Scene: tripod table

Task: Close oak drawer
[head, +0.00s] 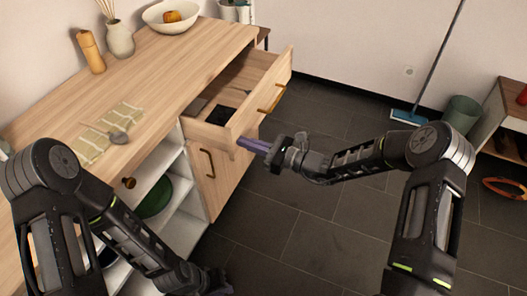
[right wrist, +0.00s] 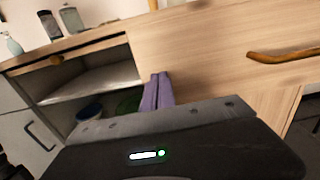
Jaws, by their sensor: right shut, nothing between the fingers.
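The oak drawer (head: 234,133) is pulled well out of the wooden cabinet (head: 150,65). Its front carries a brass bar handle (head: 271,99), and a dark item and a pale tray part show inside. My right gripper (head: 243,143) is shut and empty, its purple fingers at the near lower corner of the drawer front. In the right wrist view the fingers (right wrist: 157,80) overlap the wooden front, left of the handle (right wrist: 285,56); I cannot tell whether they touch it. My left gripper (head: 218,283) is low at the bottom edge, dark and partly hidden, its jaws unclear.
A cabinet door (head: 213,175) with a brass handle is below the drawer. Open shelves hold a green bowl (head: 155,198). A fruit bowl (head: 170,16), vase (head: 119,40), mill (head: 91,52) and striped cloth (head: 108,133) are on top. Dark tiled floor (head: 310,235) is clear right of the cabinet.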

